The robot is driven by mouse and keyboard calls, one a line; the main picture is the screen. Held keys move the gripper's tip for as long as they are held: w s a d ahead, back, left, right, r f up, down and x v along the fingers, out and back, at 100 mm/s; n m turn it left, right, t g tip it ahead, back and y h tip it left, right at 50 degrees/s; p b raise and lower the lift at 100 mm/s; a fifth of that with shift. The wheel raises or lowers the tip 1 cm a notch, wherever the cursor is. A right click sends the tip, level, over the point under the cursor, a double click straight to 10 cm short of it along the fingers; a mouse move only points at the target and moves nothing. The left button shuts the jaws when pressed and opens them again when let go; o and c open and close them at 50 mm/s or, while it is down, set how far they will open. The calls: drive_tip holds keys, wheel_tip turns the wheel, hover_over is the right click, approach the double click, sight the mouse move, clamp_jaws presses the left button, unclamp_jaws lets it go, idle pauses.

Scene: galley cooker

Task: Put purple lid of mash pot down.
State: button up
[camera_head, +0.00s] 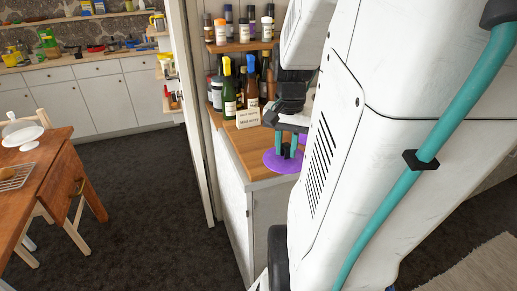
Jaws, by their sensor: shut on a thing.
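The purple lid (274,163) is a flat disc with a dark knob, low over the front end of the wooden counter (247,150). My gripper (288,152), with teal fingers pointing down, is shut on the lid's knob. I cannot tell whether the lid touches the counter. A second bit of purple (304,138) shows behind the gripper, mostly hidden by my arm; I cannot tell what it is. The mash pot cannot be made out.
Several bottles (229,92) and a small sign card (247,118) stand at the back of the counter, under a shelf (238,46) with jars. A wooden table (30,170) stands at the left. Dark floor (150,190) lies open between. My arm hides the right side.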

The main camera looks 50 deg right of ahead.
drive_tip(key=shift+s+a+f+m, duration=0.25)
drive_tip(key=shift+s+a, duration=0.15)
drive_tip(key=shift+s, duration=0.05)
drive_tip(key=shift+s+a+f+m, duration=0.25)
drive_tip(key=shift+s+a, duration=0.1)
drive_tip(key=shift+s, duration=0.1)
drive_tip(key=w+d, duration=0.3)
drive_tip(key=w, duration=0.1)
drive_tip(key=w+d+f, duration=0.1)
drive_tip(key=w+d, duration=0.2)
drive_tip(key=w, duration=0.2)
drive_tip(key=w+d, duration=0.3)
drive_tip(key=w, duration=0.1)
drive_tip(key=shift+w+f, duration=0.2)
drive_tip(key=shift+f, duration=1.8)
drive_tip(key=shift+f, duration=0.15)
drive_tip(key=o, duration=0.9)
drive_tip(key=shift+o, duration=0.4)
